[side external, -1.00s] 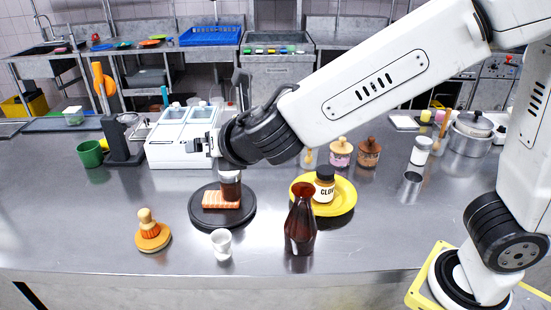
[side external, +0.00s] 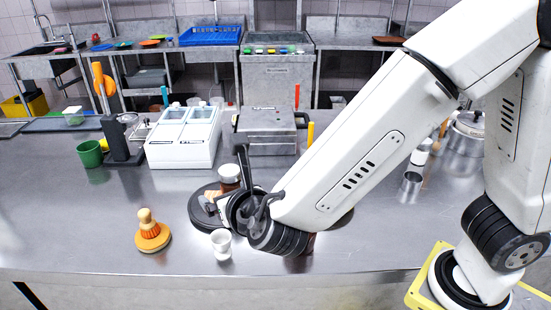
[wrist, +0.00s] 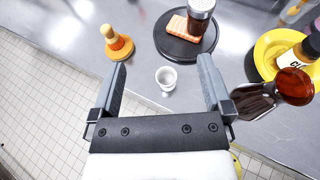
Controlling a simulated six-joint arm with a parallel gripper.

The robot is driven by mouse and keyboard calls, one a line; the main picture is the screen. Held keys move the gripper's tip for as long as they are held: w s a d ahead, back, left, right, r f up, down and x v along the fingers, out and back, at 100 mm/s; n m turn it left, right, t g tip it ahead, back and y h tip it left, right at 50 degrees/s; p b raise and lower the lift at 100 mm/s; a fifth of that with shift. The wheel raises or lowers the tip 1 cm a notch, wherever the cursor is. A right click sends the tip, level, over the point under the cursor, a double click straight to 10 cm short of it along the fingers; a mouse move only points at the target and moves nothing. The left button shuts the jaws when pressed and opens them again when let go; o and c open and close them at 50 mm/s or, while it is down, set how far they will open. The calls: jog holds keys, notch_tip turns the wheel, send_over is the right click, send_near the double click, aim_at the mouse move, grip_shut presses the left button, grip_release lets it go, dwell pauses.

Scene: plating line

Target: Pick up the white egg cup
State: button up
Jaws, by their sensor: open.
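The white egg cup (side external: 221,244) stands upright on the steel counter near its front edge. In the wrist view the egg cup (wrist: 166,76) shows from above, ahead of my gripper (wrist: 162,72) and between the lines of its two fingers. The fingers are spread wide with nothing between them touching. In the side external view my gripper (side external: 243,180) is above and just right of the cup, partly in front of the dark round board.
An orange-and-wood juicer-like piece (side external: 152,233) stands left of the cup. Behind it, a dark round board (wrist: 178,49) carries a salmon piece (wrist: 176,28) and a shaker (wrist: 201,14). A brown bottle (wrist: 293,86) and yellow plate (wrist: 266,57) are right.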

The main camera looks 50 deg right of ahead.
send_near(225, 247)
jog(key=x, duration=0.4)
jog(key=shift+w+d, duration=0.3)
jog(key=shift+a+f+x, duration=0.1)
jog(key=shift+x, duration=1.85)
jog(key=shift+a+f+x, duration=0.1)
jog(key=shift+a+x, duration=0.05)
jog(key=shift+x, duration=1.8)
jog(key=c, duration=1.3)
